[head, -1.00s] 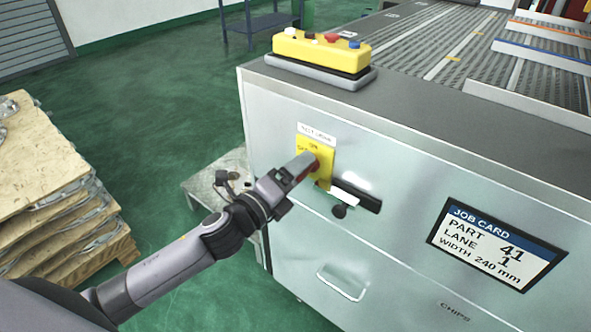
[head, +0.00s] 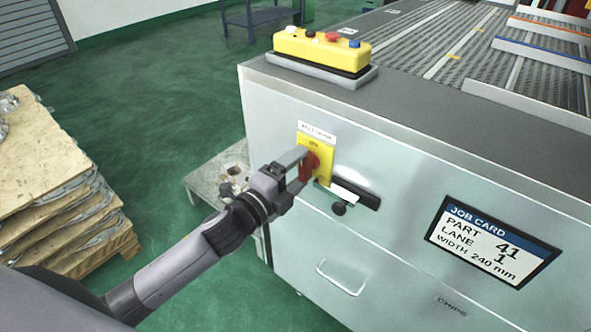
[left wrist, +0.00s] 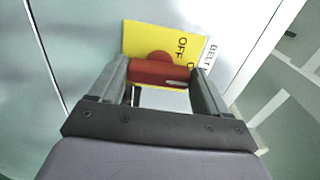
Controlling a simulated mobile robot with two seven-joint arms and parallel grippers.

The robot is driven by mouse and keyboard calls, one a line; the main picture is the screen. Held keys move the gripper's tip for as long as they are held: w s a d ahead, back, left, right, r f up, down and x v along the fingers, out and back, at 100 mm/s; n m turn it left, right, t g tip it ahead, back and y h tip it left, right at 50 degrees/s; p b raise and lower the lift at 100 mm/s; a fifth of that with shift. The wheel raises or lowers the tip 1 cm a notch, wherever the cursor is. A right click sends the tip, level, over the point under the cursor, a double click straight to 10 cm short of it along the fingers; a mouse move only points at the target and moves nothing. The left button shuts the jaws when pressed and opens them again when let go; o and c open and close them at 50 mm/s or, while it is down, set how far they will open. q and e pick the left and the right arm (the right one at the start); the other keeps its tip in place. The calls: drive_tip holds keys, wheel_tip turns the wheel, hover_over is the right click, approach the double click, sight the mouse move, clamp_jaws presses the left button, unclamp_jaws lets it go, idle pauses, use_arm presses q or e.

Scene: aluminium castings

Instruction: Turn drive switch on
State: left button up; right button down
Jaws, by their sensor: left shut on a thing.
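The drive switch is a red rotary handle (head: 308,166) on a yellow plate (head: 324,153) on the front of the grey machine, under a white label. My left gripper (head: 304,168) is at the switch, its fingers on either side of the red handle. In the left wrist view the red handle (left wrist: 160,69) lies between the two fingertips (left wrist: 163,80), which are shut on it. The yellow plate (left wrist: 150,38) there shows "OFF" and part of another word cut off by a finger. My right gripper is not in view.
A yellow button box (head: 318,48) sits on the machine's top. A pallet stack (head: 60,190) stands at left; green floor lies between.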

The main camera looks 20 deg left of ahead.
use_arm(q)
drive_tip(key=o, duration=1)
drive_tip(key=shift+b+v, duration=0.35)
drive_tip(key=shift+v, duration=3.3)
drive_tip(key=shift+w, duration=0.1)
drive_tip(key=s+f+n+g+y+p, duration=0.1)
drive_tip(key=s+f+n+g, duration=0.1)
drive_tip(key=s+f+n, duration=0.3)
drive_tip(key=s+a+f+n+g+y+p, duration=0.1)
drive_tip(key=s+f+n+g, duration=0.1)
drive_tip(key=s+f+n, duration=0.4)
drive_tip(key=s+f+n+g+y, duration=0.2)
drive_tip(key=s+f+n, duration=0.4)
drive_tip(key=f+n, duration=0.1)
drive_tip(key=shift+s+a+f+n+g+p, duration=0.2)
drive_tip(key=shift+f+n+g+p, duration=0.15)
drive_tip(key=shift+n, duration=0.45)
